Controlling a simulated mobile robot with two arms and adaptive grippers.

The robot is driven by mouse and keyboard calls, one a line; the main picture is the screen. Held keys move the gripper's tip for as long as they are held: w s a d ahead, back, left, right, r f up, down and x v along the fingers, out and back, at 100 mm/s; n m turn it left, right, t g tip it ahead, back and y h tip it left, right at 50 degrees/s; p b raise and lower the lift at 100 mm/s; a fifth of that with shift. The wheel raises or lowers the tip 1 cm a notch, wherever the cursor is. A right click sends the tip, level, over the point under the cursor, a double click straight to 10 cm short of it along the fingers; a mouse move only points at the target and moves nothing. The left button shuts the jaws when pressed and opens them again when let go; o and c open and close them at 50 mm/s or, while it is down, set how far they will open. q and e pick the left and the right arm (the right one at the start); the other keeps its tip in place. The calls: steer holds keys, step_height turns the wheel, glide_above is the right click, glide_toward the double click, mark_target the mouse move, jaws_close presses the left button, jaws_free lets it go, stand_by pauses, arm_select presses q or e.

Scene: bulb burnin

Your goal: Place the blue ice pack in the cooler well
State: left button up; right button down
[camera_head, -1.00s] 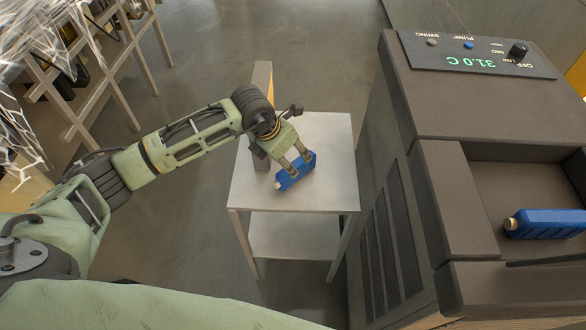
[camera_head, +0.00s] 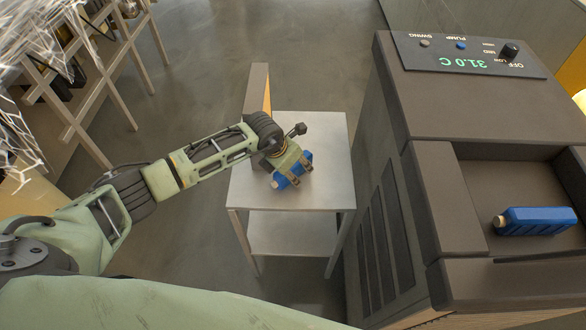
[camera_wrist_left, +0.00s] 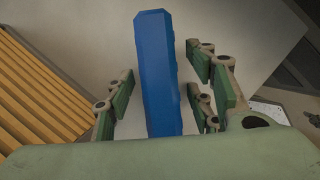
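A blue ice pack (camera_head: 304,161) with a pale cap lies on the small metal table. My left gripper (camera_head: 287,177) is over it and hides its middle in the head view. In the left wrist view the ice pack (camera_wrist_left: 157,75) lies lengthwise between the fingers of my left gripper (camera_wrist_left: 160,92). The fingers are apart, with narrow gaps visible on both sides of the pack. A second blue ice pack (camera_head: 540,221) lies in the open cooler well (camera_head: 515,178) at the right. My right gripper is out of view.
The cooler (camera_head: 455,100) has a panel (camera_head: 465,57) reading 31.0 C. The metal table (camera_head: 325,145) has bare top around the pack. A wooden rack (camera_head: 100,75) is at the upper left.

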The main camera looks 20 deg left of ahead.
arm_select(q)
jaws_close()
steer(key=shift+w+r, duration=0.1)
steer(key=shift+r, duration=0.15)
stand_by(0.3)
